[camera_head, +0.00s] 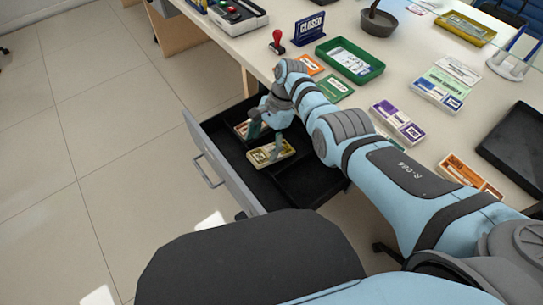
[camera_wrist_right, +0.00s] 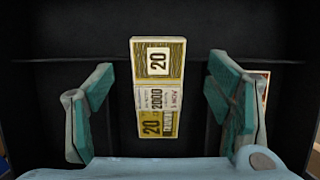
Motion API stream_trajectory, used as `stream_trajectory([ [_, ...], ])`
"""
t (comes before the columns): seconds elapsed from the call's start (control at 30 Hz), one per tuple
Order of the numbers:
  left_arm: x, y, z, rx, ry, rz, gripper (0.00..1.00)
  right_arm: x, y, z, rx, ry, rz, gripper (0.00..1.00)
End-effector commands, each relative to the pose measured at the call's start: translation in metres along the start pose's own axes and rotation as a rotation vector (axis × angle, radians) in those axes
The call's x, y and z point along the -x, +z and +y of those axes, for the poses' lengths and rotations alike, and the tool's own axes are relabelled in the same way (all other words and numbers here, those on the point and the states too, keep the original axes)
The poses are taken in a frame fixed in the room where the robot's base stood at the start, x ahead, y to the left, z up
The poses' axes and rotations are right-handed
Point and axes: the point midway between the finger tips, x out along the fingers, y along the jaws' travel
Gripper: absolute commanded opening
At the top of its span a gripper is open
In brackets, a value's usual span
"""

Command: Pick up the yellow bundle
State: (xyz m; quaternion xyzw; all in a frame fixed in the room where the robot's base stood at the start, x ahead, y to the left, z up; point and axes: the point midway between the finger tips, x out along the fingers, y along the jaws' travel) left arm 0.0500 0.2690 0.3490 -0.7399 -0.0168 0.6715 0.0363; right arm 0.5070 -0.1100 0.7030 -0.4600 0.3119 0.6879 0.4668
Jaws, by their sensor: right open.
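The yellow bundle (camera_head: 263,155), a banded stack of notes marked 20, lies in the open black drawer (camera_head: 213,144). In the right wrist view the yellow bundle (camera_wrist_right: 158,88) sits between the two teal fingers, with a gap on both sides. My right gripper (camera_head: 265,138) is open and reaches down into the drawer over the bundle; its fingers also show in the right wrist view (camera_wrist_right: 161,108). The fingers do not appear to touch the bundle. My left gripper is in neither view.
An orange bundle (camera_head: 241,129) lies in the drawer beside the yellow one, partly hidden by a finger. Drawer walls and dividers stand close around. On the counter (camera_head: 375,90) are a green tray (camera_head: 349,61), a purple bundle (camera_head: 397,123) and a black tray (camera_head: 515,148).

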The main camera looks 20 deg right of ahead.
Motion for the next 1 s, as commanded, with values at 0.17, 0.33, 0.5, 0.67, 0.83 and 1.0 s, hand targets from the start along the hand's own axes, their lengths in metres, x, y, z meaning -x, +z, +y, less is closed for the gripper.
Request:
stream_trajectory([
  [0.17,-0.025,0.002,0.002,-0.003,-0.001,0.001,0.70,-0.039,-0.007,0.003,-0.001,0.003,-0.001,0.73],
  [0.33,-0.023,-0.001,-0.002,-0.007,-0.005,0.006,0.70,-0.038,-0.006,0.002,-0.001,0.000,0.000,0.73],
  [0.5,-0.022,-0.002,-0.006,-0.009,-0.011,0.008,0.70,-0.037,-0.006,0.002,-0.001,0.001,0.000,0.53],
  [0.67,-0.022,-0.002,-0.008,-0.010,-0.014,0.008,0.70,-0.037,-0.006,0.002,-0.001,0.001,0.000,0.27],
  [0.83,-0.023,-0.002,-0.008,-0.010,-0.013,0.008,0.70,-0.037,-0.006,0.002,-0.001,0.000,0.000,0.15],
  [1.0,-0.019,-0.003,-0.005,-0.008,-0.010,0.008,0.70,-0.033,-0.004,0.002,-0.001,0.000,0.000,0.15],
])
